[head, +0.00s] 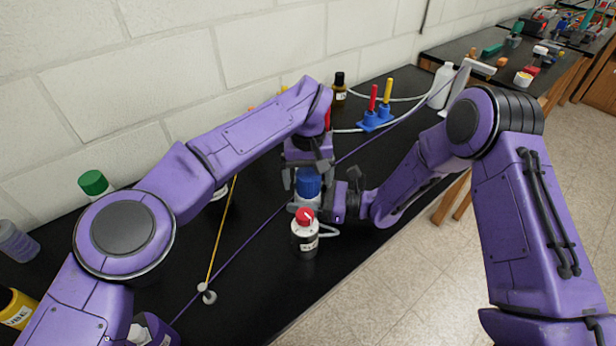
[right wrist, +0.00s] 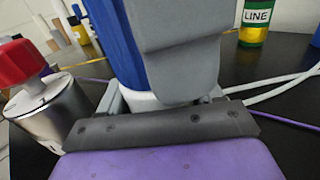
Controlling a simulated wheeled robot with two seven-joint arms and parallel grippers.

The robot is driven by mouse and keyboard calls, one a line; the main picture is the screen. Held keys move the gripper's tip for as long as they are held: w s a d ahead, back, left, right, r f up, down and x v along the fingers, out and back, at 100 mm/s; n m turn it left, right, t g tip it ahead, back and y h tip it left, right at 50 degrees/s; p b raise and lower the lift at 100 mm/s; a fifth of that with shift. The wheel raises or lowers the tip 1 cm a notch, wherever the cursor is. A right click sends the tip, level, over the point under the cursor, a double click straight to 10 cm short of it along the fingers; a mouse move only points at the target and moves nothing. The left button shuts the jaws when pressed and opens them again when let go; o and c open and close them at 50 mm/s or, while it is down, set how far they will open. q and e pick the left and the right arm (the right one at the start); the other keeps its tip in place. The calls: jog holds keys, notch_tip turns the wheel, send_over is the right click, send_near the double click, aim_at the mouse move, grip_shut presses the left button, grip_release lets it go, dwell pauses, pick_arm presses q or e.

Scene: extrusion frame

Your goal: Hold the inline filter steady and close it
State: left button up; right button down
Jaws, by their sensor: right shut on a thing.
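The inline filter has a ribbed blue cap (head: 308,184) over a pale body, and it stands upright on the black bench. In the right wrist view the blue cap (right wrist: 112,42) sits above the white body (right wrist: 140,101). My right gripper (head: 314,203) comes in from the right, low down, and is shut on the filter body. My left gripper (head: 309,172) points down from above, its fingers beside the cap. One grey finger of it covers part of the cap in the right wrist view; I cannot tell whether the fingers press on the cap.
A metal canister with a red knob (head: 304,235) stands just in front of the filter. A blue rack with red and yellow pegs (head: 376,119), a white bottle (head: 441,86) and a dark bottle (head: 339,88) stand behind. Yellow and purple cords cross the bench.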

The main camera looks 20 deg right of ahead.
aim_at(309, 171)
pick_arm(q)
jog(key=shift+c, duration=0.7)
jog(key=n, duration=0.2)
jog(key=r+n, duration=0.1)
jog(key=n, duration=0.5)
jog(key=r+n, duration=0.1)
jog(key=n, duration=0.2)
jog(key=shift+s+d+r, duration=0.1)
jog(key=shift+r, duration=0.05)
jog(key=n, duration=0.3)
jog(key=shift+r+n, duration=0.35)
jog(key=shift+n, duration=0.05)
jog(key=n, duration=0.3)
jog(key=r+n, duration=0.1)
jog(key=n, duration=0.5)
jog(key=shift+r+n, duration=0.3)
jog(key=shift+r, duration=0.05)
jog(key=n, duration=0.3)
jog(key=r+n, duration=0.1)
jog(key=n, duration=0.2)
jog(key=shift+s, duration=0.1)
jog(key=n, duration=0.3)
jog(key=r+n, duration=0.1)
jog(key=n, duration=0.2)
jog(key=shift+s, duration=0.1)
jog(key=n, duration=0.3)
jog(key=r+n, duration=0.1)
jog(key=n, duration=0.2)
jog(key=shift+f, duration=0.1)
